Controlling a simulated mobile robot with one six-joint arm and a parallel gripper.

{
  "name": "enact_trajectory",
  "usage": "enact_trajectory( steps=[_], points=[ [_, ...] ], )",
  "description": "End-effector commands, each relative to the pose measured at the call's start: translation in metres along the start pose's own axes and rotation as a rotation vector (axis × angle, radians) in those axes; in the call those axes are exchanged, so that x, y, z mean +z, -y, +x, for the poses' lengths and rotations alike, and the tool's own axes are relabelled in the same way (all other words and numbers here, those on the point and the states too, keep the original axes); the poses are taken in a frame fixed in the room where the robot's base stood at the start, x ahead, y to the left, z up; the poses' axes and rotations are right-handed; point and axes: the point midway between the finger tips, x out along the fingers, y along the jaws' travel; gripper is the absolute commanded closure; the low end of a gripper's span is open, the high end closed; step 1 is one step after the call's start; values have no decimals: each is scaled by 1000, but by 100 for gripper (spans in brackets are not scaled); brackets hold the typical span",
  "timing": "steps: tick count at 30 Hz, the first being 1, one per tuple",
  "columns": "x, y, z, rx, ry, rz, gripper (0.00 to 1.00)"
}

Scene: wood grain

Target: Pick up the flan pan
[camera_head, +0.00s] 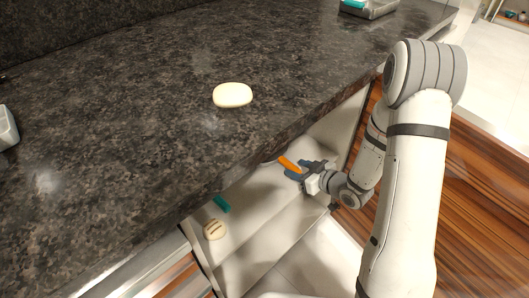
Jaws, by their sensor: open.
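I cannot tell for sure which thing is the flan pan. A shallow grey metal pan (372,12) with something teal in it stands on the far right of the counter, cut off by the top edge of the picture. My gripper (301,170) is low, inside the open drawer (262,222) under the counter's front edge, far from that metal pan. It is open. An orange thing (289,164) is right by its fingers; I cannot tell whether they touch. The counter edge hides the back of the drawer.
A cream oval thing (232,95) lies on the dark speckled counter (130,120). A teal thing (221,204) and a beige slotted thing (214,229) are at the drawer's left. A grey thing (6,128) is cut off at the left edge. Most of the counter is clear.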

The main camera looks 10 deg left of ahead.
Motion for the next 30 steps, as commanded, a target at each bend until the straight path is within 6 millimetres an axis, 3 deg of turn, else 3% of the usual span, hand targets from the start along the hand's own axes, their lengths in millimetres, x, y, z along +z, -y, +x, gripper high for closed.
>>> enact_trajectory(
  steps=[9, 19, 30],
  points=[
    [-6, -1, 45, 0, 1, -2, 53],
    [-7, -2, 51, 2, 1, 1, 53],
    [-7, -2, 51, 3, 2, 1, 83]
  ],
)
